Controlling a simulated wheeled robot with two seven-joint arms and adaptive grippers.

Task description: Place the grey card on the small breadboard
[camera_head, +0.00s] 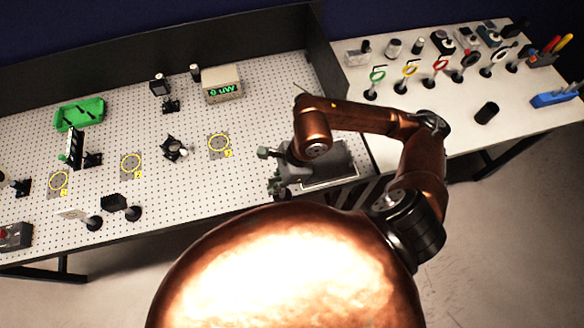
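My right arm comes in from the right, and its wrist is bent down over the front right of the perforated table. My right gripper (276,170) is small and partly hidden there, and I cannot tell whether its fingers are open or shut or hold anything. A dark grey rectangular plate with a pale front edge (330,183), which looks like the small breadboard, lies under and beside the wrist, partly covered by it. A pale flat card (72,214) beside a black post base at the front left may be the grey card; I cannot be sure. My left gripper is not in view.
Yellow rings (219,146) mark several spots on the perforated table (235,185). A green tray (79,114) and a meter with a green display (222,84) stand behind. The right-hand white table (420,95) carries several post-mounted optics, a black cylinder (487,112) and a blue bin (555,98).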

